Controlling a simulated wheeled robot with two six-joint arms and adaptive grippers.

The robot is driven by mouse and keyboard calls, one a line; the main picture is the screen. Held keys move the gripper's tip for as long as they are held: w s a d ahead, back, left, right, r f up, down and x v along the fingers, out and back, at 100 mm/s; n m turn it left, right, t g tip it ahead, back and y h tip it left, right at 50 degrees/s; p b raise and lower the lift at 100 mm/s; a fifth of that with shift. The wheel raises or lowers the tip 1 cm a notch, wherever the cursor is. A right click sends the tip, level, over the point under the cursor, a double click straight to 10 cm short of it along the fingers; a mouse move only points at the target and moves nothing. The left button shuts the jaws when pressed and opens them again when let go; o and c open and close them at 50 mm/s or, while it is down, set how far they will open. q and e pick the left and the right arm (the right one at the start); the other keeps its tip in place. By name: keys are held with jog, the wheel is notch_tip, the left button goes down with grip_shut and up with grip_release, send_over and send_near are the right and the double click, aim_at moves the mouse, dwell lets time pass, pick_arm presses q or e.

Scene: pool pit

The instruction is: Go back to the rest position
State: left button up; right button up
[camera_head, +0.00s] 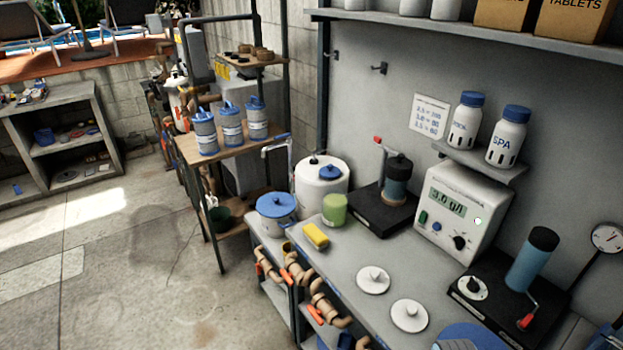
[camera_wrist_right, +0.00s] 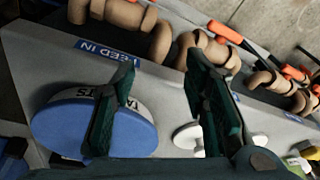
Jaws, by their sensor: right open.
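My right gripper (camera_wrist_right: 160,66) shows in the right wrist view, with its two dark green fingers spread apart and nothing between them. It hangs above the grey worktop (camera_wrist_right: 165,75). Its left finger overlaps a blue round lid (camera_wrist_right: 75,125) with partly hidden lettering. Its right finger partly covers a white knobbed lid (camera_wrist_right: 185,137). I cannot tell the height of the fingers above these lids. Neither gripper can be made out in the head view, and my left gripper is in neither view.
On the worktop in the head view are two white lids (camera_head: 409,315), a yellow sponge (camera_head: 316,236), a green cup (camera_head: 335,209) and a white meter (camera_head: 462,213). Tan pipes with orange handles (camera_head: 325,303) run along its front. Open floor (camera_head: 120,265) lies to the left.

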jog(key=s+d+r+n+t, duration=0.1)
jog(key=s+r+n+t, duration=0.15)
jog(key=s+n, duration=0.8)
jog(key=s+d+f+m+g+b, duration=0.1)
jog(key=s+f+m+b, duration=0.1)
jog(key=f, duration=0.9)
jog(key=s+d+f+m+g+b, duration=0.1)
jog(key=s+f+m, duration=0.1)
jog(key=f, duration=0.9)
jog(key=s+f+g+b, duration=0.1)
jog(key=s+f+b, duration=0.1)
jog(key=s+f, duration=1.2)
jog(key=shift+s+d+f+b, duration=0.25)
jog(key=shift+d+f+b, duration=0.2)
jog(key=shift+f, duration=0.4)
